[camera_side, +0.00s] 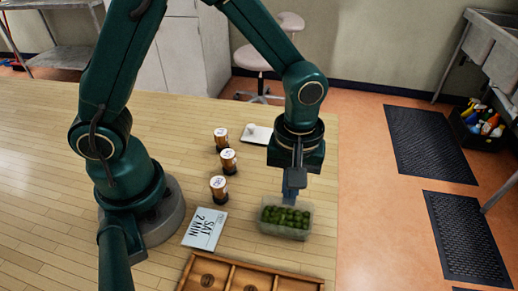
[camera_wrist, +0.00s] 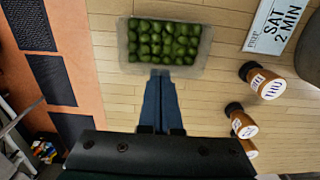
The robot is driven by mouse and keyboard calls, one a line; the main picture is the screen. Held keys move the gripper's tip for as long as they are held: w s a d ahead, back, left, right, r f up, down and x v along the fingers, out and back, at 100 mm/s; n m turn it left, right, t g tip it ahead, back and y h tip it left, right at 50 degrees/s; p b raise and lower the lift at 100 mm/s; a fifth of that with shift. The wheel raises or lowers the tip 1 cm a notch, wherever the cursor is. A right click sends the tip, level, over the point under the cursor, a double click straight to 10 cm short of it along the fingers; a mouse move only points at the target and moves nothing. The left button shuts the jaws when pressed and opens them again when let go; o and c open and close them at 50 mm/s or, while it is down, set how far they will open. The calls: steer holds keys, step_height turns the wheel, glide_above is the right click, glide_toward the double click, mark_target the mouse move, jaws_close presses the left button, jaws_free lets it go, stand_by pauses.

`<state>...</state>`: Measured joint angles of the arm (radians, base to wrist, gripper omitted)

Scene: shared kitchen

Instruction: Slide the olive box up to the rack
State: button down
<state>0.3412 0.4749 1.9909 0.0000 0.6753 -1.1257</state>
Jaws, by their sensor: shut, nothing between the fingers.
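The olive box (camera_side: 284,232) is a clear, shallow container full of green olives, on the wooden counter near its right edge. It also shows at the top of the wrist view (camera_wrist: 123,48). The rack (camera_side: 232,275) is a wooden tray with dividers at the bottom of the side view, in front of the box, with a gap of bare counter between them. My gripper (camera_side: 291,199) is shut and empty, pointing down at the box's far side. In the wrist view its blue fingertips (camera_wrist: 160,73) are at the box's near edge; I cannot tell whether they touch it.
A card reading "SAT 2 MIN" (camera_side: 204,229) lies left of the box. Three labelled jars, one of them nearest the card (camera_side: 219,189), stand in a row behind it. A white board (camera_side: 257,135) lies farther back. The counter edge is close on the right.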

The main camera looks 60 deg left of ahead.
mark_target(285, 222)
steer(key=s+d, duration=0.3)
steer(key=shift+s+d, duration=0.1)
steer(key=shift+s, duration=0.05)
stand_by(0.3)
